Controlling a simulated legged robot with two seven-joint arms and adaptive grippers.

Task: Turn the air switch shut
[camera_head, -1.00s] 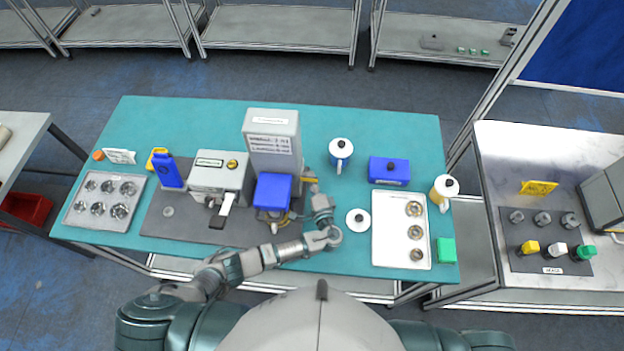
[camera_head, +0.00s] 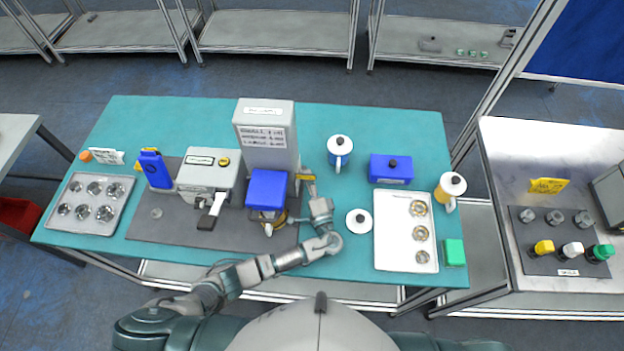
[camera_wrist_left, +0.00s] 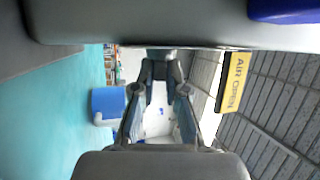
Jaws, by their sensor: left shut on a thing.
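The air switch sits on the right side of the tall grey machine (camera_head: 268,140), by a yellow label (camera_head: 304,177). In the left wrist view that label (camera_wrist_left: 234,82) reads "AIR OPEN". My left gripper (camera_head: 308,186) reaches up to this side of the machine, just right of the blue block (camera_head: 267,190). In the left wrist view my left gripper (camera_wrist_left: 160,72) is shut with its fingertips at a small grey part, which looks like the switch. The fingers mostly hide it, and its turn angle cannot be told. My right gripper is not in view.
A round white lid (camera_head: 359,221) and a white tray (camera_head: 404,259) with rings lie right of my left arm. A grey box with a lever (camera_head: 208,178) stands left of the machine. The teal table's back right is clear.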

